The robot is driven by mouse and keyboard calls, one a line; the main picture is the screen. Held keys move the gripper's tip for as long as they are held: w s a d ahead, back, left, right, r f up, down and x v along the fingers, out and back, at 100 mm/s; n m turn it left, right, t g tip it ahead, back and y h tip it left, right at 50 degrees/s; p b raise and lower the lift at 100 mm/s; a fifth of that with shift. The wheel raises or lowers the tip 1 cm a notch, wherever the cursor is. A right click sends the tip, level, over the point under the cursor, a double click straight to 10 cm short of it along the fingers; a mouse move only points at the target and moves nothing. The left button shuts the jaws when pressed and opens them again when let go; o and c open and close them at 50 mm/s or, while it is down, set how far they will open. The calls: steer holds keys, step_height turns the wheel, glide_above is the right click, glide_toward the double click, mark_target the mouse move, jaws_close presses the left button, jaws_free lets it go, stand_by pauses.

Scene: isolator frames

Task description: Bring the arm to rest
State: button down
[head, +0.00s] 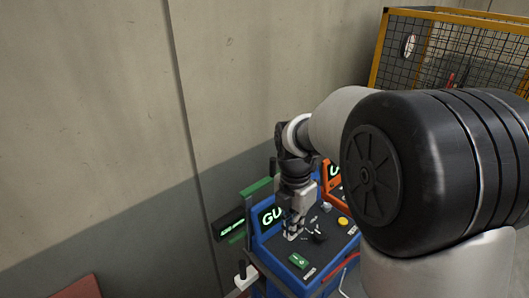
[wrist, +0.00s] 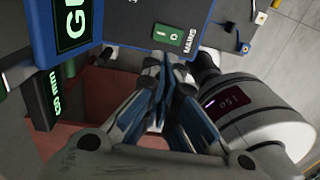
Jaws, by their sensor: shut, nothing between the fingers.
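My arm comes in from the right of the head view and bends down to my gripper (head: 293,232). The gripper hangs low over the sloping face of a blue-framed console (head: 312,278). In the wrist view my gripper (wrist: 163,68) has its fingers together with nothing between them. The fingertips are just below the green switch (wrist: 168,37) marked MAINS in that picture. Whether they touch the panel I cannot tell. The green switch also shows in the head view (head: 298,261), below the gripper.
The console carries a lit green display (head: 271,215) and a yellow button (head: 343,221). An orange-framed console (head: 330,175) stands beside it. A yellow mesh cage (head: 450,50) is at the back right. A plain wall (head: 90,100) fills the left. A red surface (head: 80,288) shows low left.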

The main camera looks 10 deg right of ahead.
steer(key=s+d+r+m+t+b, duration=0.1)
steer(key=s+m+t+b, duration=0.1)
steer(key=s+m, duration=0.9)
steer(key=s+d+r+m+t+b, duration=0.1)
steer(key=s+m+b, duration=0.4)
steer(key=s+m, duration=0.5)
steer(key=r+m+t, duration=0.1)
steer(key=m+t, duration=0.1)
steer(key=m, duration=0.2)
steer(key=shift+s, duration=0.35)
